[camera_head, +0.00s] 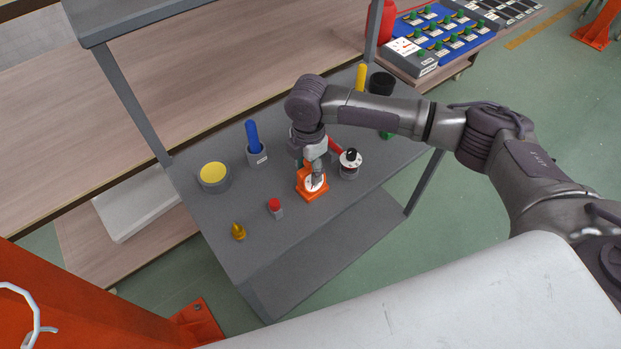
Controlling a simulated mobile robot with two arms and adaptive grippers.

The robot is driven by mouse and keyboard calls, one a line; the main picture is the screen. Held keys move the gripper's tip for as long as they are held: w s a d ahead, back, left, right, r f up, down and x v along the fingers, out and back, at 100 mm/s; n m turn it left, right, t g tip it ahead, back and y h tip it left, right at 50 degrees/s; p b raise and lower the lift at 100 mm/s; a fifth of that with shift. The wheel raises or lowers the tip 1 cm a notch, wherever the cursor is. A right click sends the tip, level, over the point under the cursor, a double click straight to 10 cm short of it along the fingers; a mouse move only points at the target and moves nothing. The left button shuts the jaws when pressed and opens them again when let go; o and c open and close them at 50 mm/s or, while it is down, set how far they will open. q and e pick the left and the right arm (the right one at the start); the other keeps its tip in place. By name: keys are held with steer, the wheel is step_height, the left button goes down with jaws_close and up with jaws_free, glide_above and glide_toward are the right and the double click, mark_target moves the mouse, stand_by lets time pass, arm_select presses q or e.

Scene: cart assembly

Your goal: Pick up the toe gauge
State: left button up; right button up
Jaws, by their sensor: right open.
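An orange block with a white dial face (310,194), which looks like the toe gauge, stands on the grey cart top. My right gripper (315,176) points down at it from above, with the fingers at the dial and partly covering it. The gripper is open; whether its fingers touch the gauge I cannot tell. My left gripper is not in view.
The grey cart (215,215) also holds a yellow-topped round container (214,174), a blue-handled tool in a holder (253,140), a red-topped piece (275,206), a brass cone (238,231) and a black-knobbed dial piece (350,163). Bare surface lies in front of the gauge.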

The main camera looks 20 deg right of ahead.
mark_target(309, 175)
step_height(309, 175, down, 3)
steer(key=shift+f, duration=0.2)
steer(key=shift+c, duration=0.2)
steer(key=shift+w+r, duration=0.1)
jaws_close()
